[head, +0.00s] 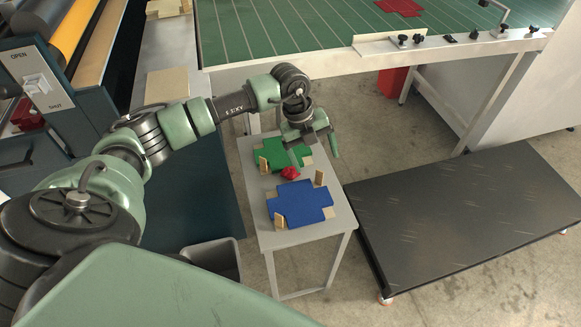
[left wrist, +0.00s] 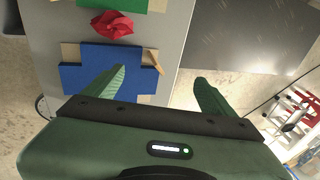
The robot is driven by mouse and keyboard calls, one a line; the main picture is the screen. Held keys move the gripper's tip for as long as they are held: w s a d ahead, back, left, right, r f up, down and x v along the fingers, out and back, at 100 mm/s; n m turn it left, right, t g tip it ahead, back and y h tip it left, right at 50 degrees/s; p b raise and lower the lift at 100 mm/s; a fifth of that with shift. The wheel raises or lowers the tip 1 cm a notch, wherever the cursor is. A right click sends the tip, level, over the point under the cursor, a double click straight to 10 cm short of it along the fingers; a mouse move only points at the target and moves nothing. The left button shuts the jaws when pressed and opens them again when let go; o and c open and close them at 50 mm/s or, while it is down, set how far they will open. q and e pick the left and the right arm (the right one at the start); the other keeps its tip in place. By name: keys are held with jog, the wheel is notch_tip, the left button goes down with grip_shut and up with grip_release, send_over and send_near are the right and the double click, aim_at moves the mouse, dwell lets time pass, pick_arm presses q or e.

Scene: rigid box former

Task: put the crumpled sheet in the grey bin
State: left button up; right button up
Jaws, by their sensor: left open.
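The crumpled sheet (head: 290,173) is a small red wad on the narrow grey table, between a green flat piece and a blue flat piece. It also shows at the top of the left wrist view (left wrist: 112,24). My left gripper (head: 316,157) is open and empty above the table, a little above and right of the sheet in the head view. In the left wrist view its spread fingers (left wrist: 158,76) are apart from the sheet. The grey bin (head: 238,262) stands on the floor left of the table, partly hidden by green bodywork. My right gripper is out of view.
The green piece (head: 270,150) and blue piece (head: 300,205) lie on the table (head: 328,234) with small wooden blocks. A low black platform (head: 460,215) stands to the right. A large green-topped machine table (head: 290,35) stands behind, with a red object (head: 391,80) beneath it.

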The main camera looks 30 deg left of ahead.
aim_at(291, 172)
pick_arm(q)
jog(key=a+y, duration=0.1)
jog(key=a, duration=0.1)
jog(key=s+a, duration=0.1)
jog(key=a, duration=0.1)
jog(key=s+a+f+g+y, duration=0.1)
jog(key=a, duration=0.1)
jog(key=shift+f+y, duration=0.1)
jog(key=shift+y, duration=0.2)
jog(key=shift+s+a+f+b, duration=0.2)
jog(key=shift+f+b, duration=0.35)
jog(key=shift+f, duration=0.05)
jog(key=shift+s+a+f+b, duration=0.15)
jog(key=shift+a+f+b, duration=0.05)
jog(key=shift+f+b, duration=0.4)
jog(key=f+b, duration=0.2)
jog(key=f, duration=0.1)
jog(key=d+f+b, duration=0.1)
jog(key=f+b, duration=0.1)
jog(key=shift+w+f, duration=0.25)
jog(key=shift+r, duration=0.1)
jog(key=c, duration=1.5)
jog(key=shift+c, duration=0.3)
jog(key=shift+a+r, duration=0.1)
jog(key=shift+r, duration=0.05)
